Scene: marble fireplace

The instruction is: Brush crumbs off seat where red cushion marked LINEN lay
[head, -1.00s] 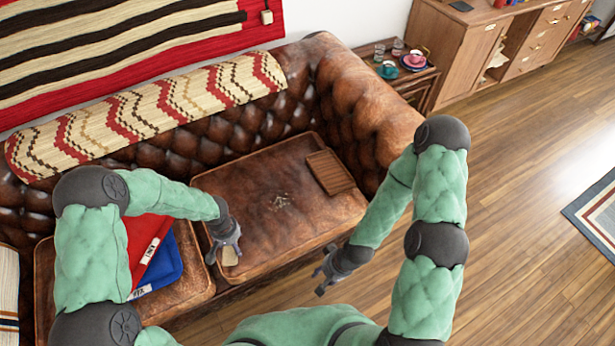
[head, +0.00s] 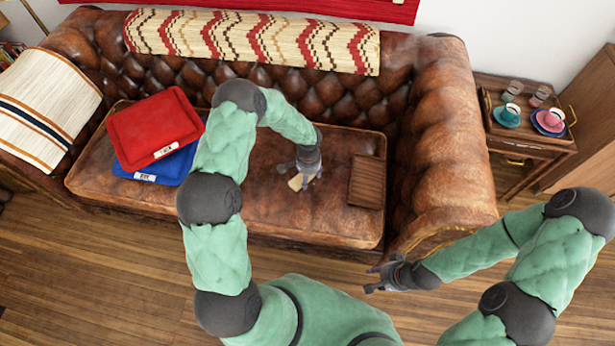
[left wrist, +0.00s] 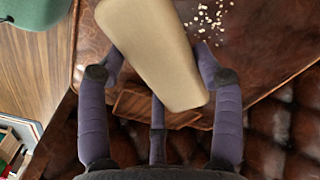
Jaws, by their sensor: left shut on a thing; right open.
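My left gripper (head: 302,178) is shut on a beige block-like brush (head: 296,182) over the right part of the brown leather seat (head: 255,205). In the left wrist view the brush (left wrist: 160,50) sits between the fingers, and its underside is hidden. Pale crumbs (left wrist: 210,22) lie scattered on the seat beside it; the head view does not show them clearly. The red cushion (head: 150,125) rests on a blue cushion (head: 155,172) on the left of the seat. Its white label is too small to read surely. My right gripper (head: 376,280) is open and empty, in front of the sofa.
A brown slatted wooden piece (head: 367,182) lies on the seat just right of my left gripper. The sofa's right arm (head: 445,140) rises beyond it. A side table (head: 540,145) with cups and glasses stands at the right. Floor in front is clear.

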